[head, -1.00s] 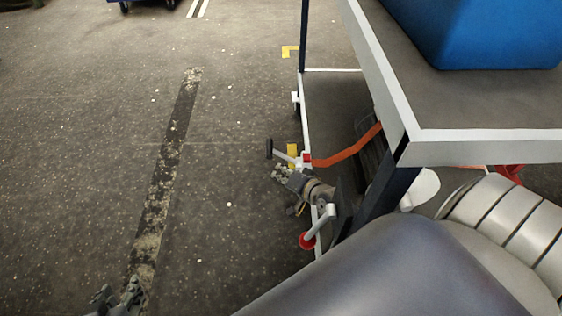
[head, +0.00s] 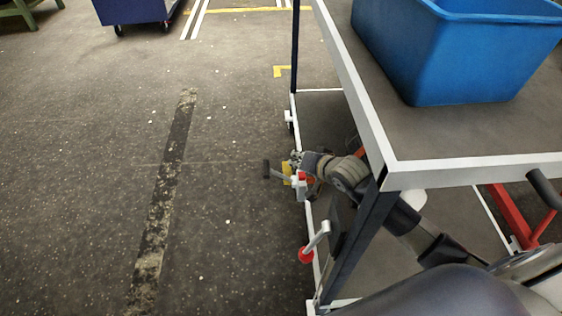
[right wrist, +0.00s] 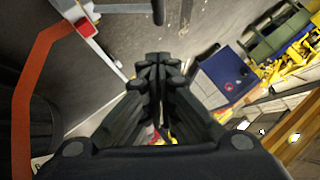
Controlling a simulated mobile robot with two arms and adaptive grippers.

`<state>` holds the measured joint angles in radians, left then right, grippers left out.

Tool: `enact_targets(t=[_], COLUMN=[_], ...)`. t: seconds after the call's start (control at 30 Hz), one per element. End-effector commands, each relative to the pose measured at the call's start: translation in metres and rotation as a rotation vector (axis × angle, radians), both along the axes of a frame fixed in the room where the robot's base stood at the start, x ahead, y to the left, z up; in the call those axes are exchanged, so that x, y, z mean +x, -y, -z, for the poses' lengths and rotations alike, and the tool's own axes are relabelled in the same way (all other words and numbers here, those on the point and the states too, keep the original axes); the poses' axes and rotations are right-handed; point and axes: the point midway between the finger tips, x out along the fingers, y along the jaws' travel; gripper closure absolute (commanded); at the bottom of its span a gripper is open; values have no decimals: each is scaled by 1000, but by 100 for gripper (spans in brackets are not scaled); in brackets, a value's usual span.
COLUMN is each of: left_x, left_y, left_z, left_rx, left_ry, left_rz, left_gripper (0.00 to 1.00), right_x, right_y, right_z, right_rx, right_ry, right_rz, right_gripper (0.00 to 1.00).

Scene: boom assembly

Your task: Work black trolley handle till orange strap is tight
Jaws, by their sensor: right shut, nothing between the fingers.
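The black trolley handle (head: 267,169) sticks out on a light metal arm from the trolley's left side, low down; its end also shows at the top of the right wrist view (right wrist: 158,12). The arm joins a white-and-red fitting (head: 300,181). The orange strap (head: 361,152) is mostly hidden behind my right arm; in the right wrist view the strap (right wrist: 38,75) runs bent from the red fitting (right wrist: 86,28). My right gripper (head: 296,157) is shut and empty, just beyond the handle's arm, apart from the black grip. My left gripper is out of view.
A blue bin (head: 455,50) stands on the grey trolley top (head: 440,135). A lever with a red knob (head: 305,255) sits nearer on the trolley's side. The trolley's dark corner post (head: 360,235) is close to my right arm. Open floor lies left.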

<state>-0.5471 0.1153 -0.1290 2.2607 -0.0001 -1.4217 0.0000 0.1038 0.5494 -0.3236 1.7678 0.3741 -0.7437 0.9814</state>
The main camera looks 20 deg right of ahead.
Motion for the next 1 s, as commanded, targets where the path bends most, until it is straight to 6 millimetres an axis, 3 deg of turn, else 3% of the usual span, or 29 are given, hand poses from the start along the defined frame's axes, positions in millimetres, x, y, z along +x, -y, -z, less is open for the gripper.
enact_targets(t=[0.23,0.37,0.6,0.73,0.87,1.0], left_x=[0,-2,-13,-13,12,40], left_y=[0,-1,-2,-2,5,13], left_z=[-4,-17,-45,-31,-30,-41], left_rx=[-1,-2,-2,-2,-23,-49], left_ry=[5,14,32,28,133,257], left_rz=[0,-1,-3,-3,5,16], left_gripper=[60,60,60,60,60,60], right_x=[3,12,44,63,82,81], right_y=[-1,-3,-10,-15,-19,-26], right_z=[4,10,36,50,64,73], right_rx=[1,1,0,2,1,1], right_ry=[0,0,1,2,3,0], right_rz=[0,0,0,0,1,-1], right_gripper=[100,100,100,100,100,100])
